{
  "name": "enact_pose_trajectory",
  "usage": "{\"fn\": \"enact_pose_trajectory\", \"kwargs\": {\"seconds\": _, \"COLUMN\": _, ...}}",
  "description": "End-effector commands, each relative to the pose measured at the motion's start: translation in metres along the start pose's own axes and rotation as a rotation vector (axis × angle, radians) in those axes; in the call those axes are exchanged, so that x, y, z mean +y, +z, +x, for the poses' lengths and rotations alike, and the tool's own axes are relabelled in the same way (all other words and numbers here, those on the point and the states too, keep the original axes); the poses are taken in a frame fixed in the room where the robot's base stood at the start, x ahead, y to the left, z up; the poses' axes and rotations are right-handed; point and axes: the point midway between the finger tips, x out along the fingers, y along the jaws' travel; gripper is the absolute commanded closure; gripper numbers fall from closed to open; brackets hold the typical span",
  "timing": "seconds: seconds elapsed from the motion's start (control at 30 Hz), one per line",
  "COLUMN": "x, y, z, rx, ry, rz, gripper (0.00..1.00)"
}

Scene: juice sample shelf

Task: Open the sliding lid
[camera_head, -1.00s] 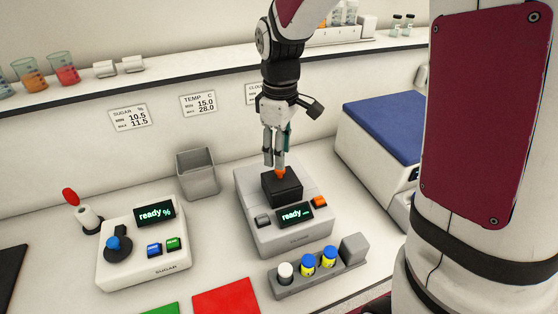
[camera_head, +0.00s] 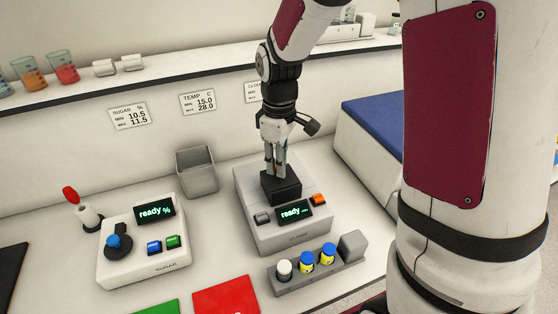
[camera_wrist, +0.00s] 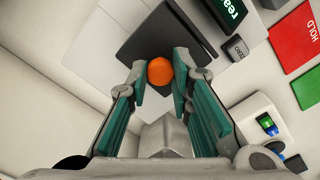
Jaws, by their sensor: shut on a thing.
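The sliding lid (camera_head: 283,190) is a black block on top of the pale cloud meter (camera_head: 287,238). In the wrist view it is a dark slab (camera_wrist: 150,38) with a round orange knob (camera_wrist: 159,72). My gripper (camera_head: 275,173) points down at the lid from above. In the wrist view its green-padded fingers (camera_wrist: 160,68) stand on either side of the knob, shut on it. The knob is hidden behind the fingers in the head view. The lid sits on the meter, and what lies under it is hidden.
A vial rack (camera_head: 318,275) with capped vials stands in front of the meter. The sugar meter (camera_head: 143,255) is to the left, a grey bin (camera_head: 197,172) behind left, and a blue-topped machine (camera_head: 372,128) to the right. A red mat (camera_head: 225,298) lies in front.

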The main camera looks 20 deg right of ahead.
Motion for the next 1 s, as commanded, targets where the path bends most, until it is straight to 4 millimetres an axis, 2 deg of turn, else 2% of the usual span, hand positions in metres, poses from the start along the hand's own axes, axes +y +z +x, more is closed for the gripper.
{"fn": "enact_pose_trajectory", "kwargs": {"seconds": 0.13, "x": 0.008, "y": -0.008, "z": 0.001, "rx": 0.002, "ry": 0.001, "rz": 0.000, "gripper": 1.00}}
{"fn": "enact_pose_trajectory", "kwargs": {"seconds": 0.3, "x": 0.035, "y": -0.036, "z": 0.003, "rx": 0.004, "ry": 0.001, "rz": 0.000, "gripper": 1.00}}
{"fn": "enact_pose_trajectory", "kwargs": {"seconds": 0.43, "x": 0.049, "y": -0.051, "z": 0.002, "rx": 0.003, "ry": 0.000, "rz": 0.000, "gripper": 1.00}}
{"fn": "enact_pose_trajectory", "kwargs": {"seconds": 0.8, "x": 0.052, "y": -0.054, "z": 0.000, "rx": 0.002, "ry": -0.002, "rz": -0.001, "gripper": 1.00}}
{"fn": "enact_pose_trajectory", "kwargs": {"seconds": 0.83, "x": 0.052, "y": -0.054, "z": 0.000, "rx": 0.002, "ry": -0.002, "rz": -0.001, "gripper": 0.78}}
{"fn": "enact_pose_trajectory", "kwargs": {"seconds": 0.9, "x": 0.052, "y": -0.054, "z": 0.000, "rx": 0.001, "ry": -0.002, "rz": -0.001, "gripper": 0.62}}
{"fn": "enact_pose_trajectory", "kwargs": {"seconds": 0.93, "x": 0.052, "y": -0.054, "z": 0.000, "rx": 0.001, "ry": -0.002, "rz": -0.001, "gripper": 0.59}}
{"fn": "enact_pose_trajectory", "kwargs": {"seconds": 1.0, "x": 0.053, "y": -0.054, "z": 0.000, "rx": 0.001, "ry": -0.002, "rz": 0.000, "gripper": 0.59}}
